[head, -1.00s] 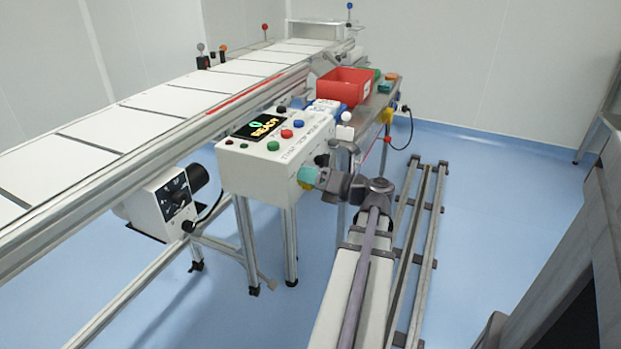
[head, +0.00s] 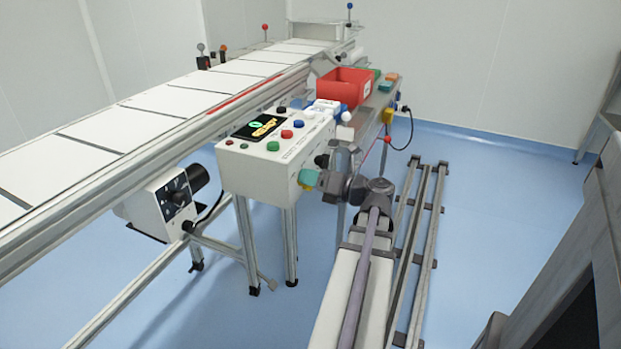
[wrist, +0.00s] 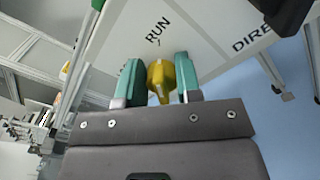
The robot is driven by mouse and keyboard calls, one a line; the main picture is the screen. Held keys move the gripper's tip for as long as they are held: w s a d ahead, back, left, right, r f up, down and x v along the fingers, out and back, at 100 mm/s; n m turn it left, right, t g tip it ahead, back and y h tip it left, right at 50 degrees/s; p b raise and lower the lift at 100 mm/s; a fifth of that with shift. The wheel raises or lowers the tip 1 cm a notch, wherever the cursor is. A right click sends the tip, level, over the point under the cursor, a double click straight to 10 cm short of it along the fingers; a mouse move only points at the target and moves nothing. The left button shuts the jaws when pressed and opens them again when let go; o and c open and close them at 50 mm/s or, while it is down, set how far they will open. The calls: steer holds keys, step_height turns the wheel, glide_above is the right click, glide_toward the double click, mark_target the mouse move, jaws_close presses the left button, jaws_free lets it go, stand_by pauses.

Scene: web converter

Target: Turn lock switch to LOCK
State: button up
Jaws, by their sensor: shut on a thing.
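In the wrist view a yellow knob (wrist: 161,73) sits between the two green fingers of my gripper (wrist: 159,80), which is shut on it. The knob is on a white panel face (wrist: 195,45), with the word RUN printed beside it and a line at the word. Part of another word, starting DIRE, shows at the right. No LOCK label is readable. In the head view my gripper (head: 308,179) is at the right end face of the white control box (head: 262,168), and the fingers and my wrist mostly hide the knob.
The box top carries a lit display (head: 263,126) and several coloured buttons. A red bin (head: 342,86) stands on a bench behind it. The conveyor (head: 150,115) runs along the left. A dark block (wrist: 284,12) juts in at the wrist view's top right. Blue floor is open at right.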

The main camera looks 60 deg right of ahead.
steer(key=n, duration=0.3)
steer(key=shift+a+n, duration=0.2)
steer(key=shift+n, duration=0.2)
steer(key=n, duration=0.4)
steer(key=shift+s+a+r+n, duration=0.1)
steer(key=shift+a+n, duration=0.1)
steer(key=shift+n, duration=0.1)
steer(key=n, duration=0.4)
steer(key=shift+a+n, duration=0.2)
steer(key=shift+n, duration=0.1)
steer(key=shift+a+n, duration=0.1)
steer(key=shift+n, duration=1.8)
steer(key=shift+f, duration=0.2)
steer(key=o, duration=0.9)
steer(key=shift+c, duration=0.2)
steer(key=shift+s, duration=0.1)
